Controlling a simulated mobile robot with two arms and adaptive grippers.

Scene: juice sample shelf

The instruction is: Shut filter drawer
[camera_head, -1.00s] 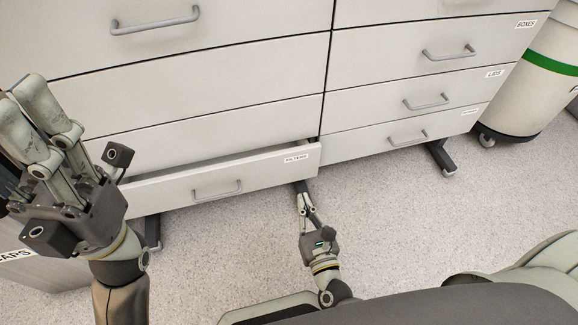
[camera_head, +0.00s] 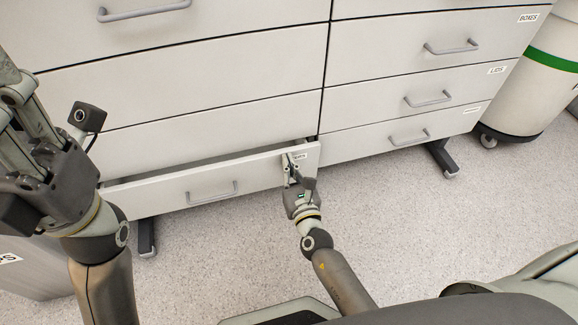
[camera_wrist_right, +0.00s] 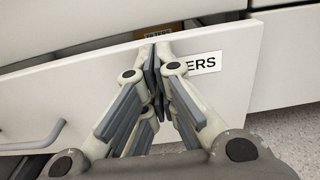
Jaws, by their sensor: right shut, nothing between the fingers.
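The filter drawer (camera_head: 237,173) is the bottom drawer of the left cabinet column, and it stands partly open with a dark gap above its front. Its grey handle (camera_head: 212,193) is left of my right gripper. My right gripper (camera_head: 290,160) is shut and empty, with its fingertips at the label near the right end of the drawer front. In the right wrist view the shut fingertips (camera_wrist_right: 157,48) cover part of the label (camera_wrist_right: 200,64), leaving "ERS" readable. I cannot tell whether they touch. My left gripper (camera_head: 22,110) is raised at the left, partly cut off, fingers apart.
Closed drawers with labels (camera_head: 496,71) fill the right column. A white bin with a green band (camera_head: 545,90) stands at the far right. Cabinet feet (camera_head: 445,158) rest on the speckled floor (camera_head: 420,220), which is clear in front.

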